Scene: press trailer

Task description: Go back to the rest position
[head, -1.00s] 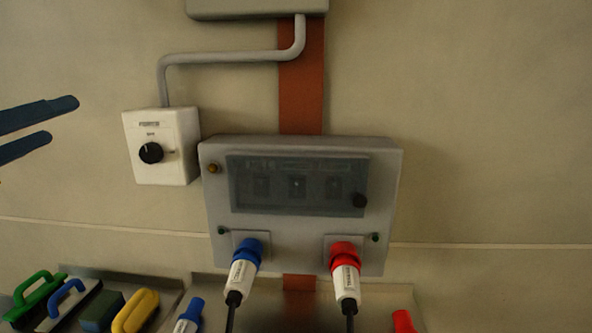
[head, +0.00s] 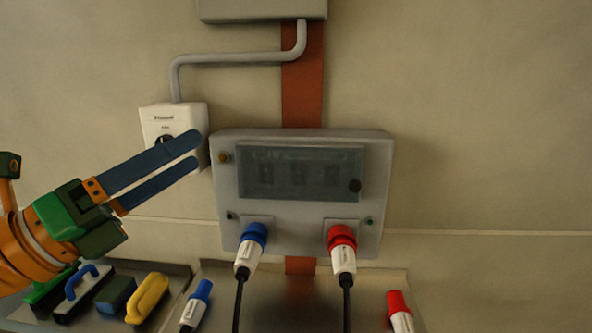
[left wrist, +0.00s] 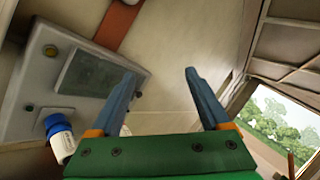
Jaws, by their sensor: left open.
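My left gripper (head: 196,150) shows at the left of the head view, its two long blue fingers pointing right and slightly up. It is open and empty. Its upper finger covers part of the white switch box (head: 172,113) and hides most of its knob. In the left wrist view the fingers of the gripper (left wrist: 161,72) stand apart with nothing between them. The grey power panel (head: 220,185) is just right of the fingertips, and it also shows in the left wrist view (left wrist: 45,70). My right gripper is not in view.
A blue plug (head: 251,245) and a red plug (head: 342,245) sit in the panel's lower sockets, cables hanging. A tray (head: 290,300) below bears a loose blue connector (head: 196,300) and a red one (head: 399,308). A yellow-handled tool (head: 148,298) lies left. Wall right of the panel is clear.

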